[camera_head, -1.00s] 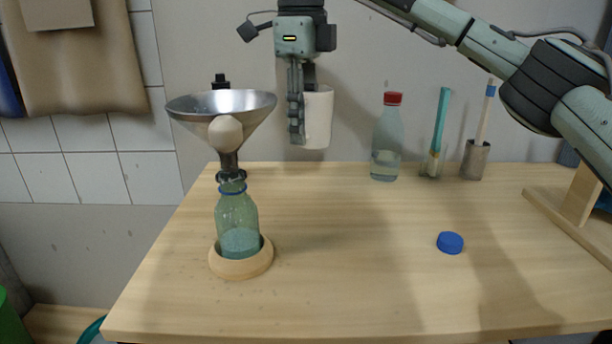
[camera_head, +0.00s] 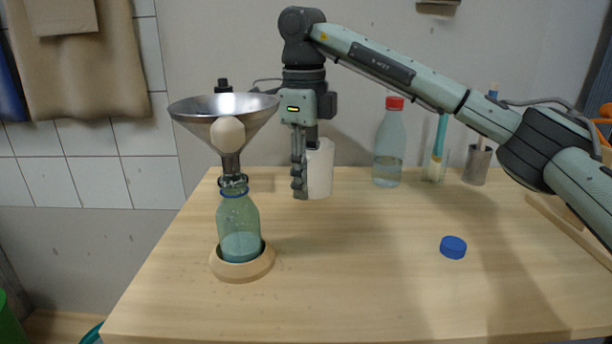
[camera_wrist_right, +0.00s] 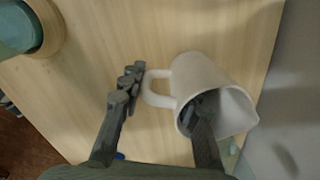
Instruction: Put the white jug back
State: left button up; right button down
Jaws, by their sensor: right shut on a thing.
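The white jug (camera_head: 320,172) hangs upright in my right gripper (camera_head: 306,166), toward the back of the wooden table. In the right wrist view the jug (camera_wrist_right: 222,78) shows its open mouth and its handle. One finger of the right gripper (camera_wrist_right: 163,96) reaches into the mouth and the other is outside at the handle side. The jug's base appears low over the table; I cannot tell whether it touches. My left gripper is not in view.
A metal funnel (camera_head: 225,112) sits above a glass bottle (camera_head: 239,220) in a wooden ring (camera_head: 243,270) at left. A red-capped bottle (camera_head: 389,150) stands right of the jug, near a metal cup (camera_head: 477,165). A blue cap (camera_head: 453,247) lies front right. The table's middle is clear.

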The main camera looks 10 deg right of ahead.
jog(key=c, duration=1.5)
grip_release()
jog(key=shift+f, duration=0.1)
jog(key=o, duration=0.4)
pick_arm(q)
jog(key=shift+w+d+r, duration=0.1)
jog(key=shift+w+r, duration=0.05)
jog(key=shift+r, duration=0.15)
pick_arm(e)
notch_tip(320, 180, up, 11)
jog(key=shift+s+a+r+p, duration=0.15)
jog(key=shift+p, duration=0.45)
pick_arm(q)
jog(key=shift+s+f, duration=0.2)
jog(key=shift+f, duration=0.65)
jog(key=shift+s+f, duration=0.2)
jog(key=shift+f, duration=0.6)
pick_arm(e)
jog(key=shift+r, duration=0.5)
